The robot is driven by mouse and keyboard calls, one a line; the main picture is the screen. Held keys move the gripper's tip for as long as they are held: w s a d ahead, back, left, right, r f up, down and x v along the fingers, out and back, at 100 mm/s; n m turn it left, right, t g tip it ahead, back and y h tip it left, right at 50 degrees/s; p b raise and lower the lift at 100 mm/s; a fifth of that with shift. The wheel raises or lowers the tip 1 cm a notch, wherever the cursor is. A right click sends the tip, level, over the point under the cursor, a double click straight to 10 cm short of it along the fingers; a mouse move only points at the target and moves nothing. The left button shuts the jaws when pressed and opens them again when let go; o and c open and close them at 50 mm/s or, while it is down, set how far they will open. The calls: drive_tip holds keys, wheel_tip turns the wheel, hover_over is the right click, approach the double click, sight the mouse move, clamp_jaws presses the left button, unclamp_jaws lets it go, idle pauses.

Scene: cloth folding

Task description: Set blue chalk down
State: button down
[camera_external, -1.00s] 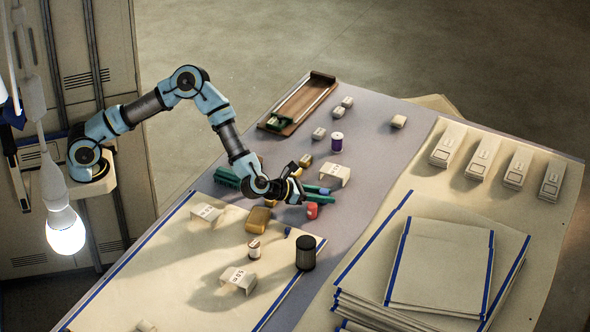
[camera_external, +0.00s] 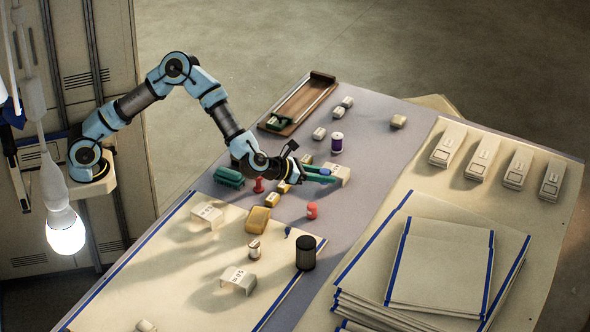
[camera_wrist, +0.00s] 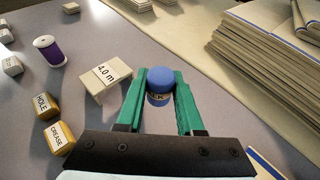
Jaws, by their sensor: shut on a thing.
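My gripper (camera_wrist: 159,98) has green fingers and is shut on the blue chalk (camera_wrist: 160,79), a short round piece with a blue top, held between the fingertips in the wrist view. In the external view my gripper (camera_external: 327,174) is over the grey table strip, beside the white block marked 4.0 m (camera_external: 338,173). I cannot tell whether the chalk touches the table.
Yellow blocks marked HOLE (camera_wrist: 45,105) and CREASE (camera_wrist: 58,138) lie left of my gripper. A purple spool (camera_external: 336,142) stands behind. A red piece (camera_external: 312,210) and a dark cylinder (camera_external: 305,253) stand nearer. Folded cloths (camera_external: 440,265) are stacked at right.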

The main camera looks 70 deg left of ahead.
wheel_tip(320, 180, up, 8)
drive_tip(key=shift+f, duration=0.2)
drive_tip(key=shift+s+d+b, duration=0.15)
drive_tip(key=shift+d+b, duration=0.2)
drive_tip(key=shift+b, duration=0.1)
drive_tip(key=s+d+f+m+h+b, duration=0.2)
drive_tip(key=s+d+f+b, duration=0.1)
drive_tip(key=d+b, duration=0.3)
drive_tip(key=m+g+h+b, duration=0.4)
drive_tip(key=m+h+b, duration=0.35)
drive_tip(key=b, duration=0.45)
hover_over(289, 287)
drive_tip(key=shift+f, duration=0.7)
drive_tip(key=shift+n, duration=0.25)
wheel_tip(289, 287, down, 10)
drive_tip(key=b, duration=0.8)
drive_tip(key=shift+a+f, duration=0.1)
drive_tip(key=shift+f, duration=0.15)
drive_tip(key=shift+r, duration=0.15)
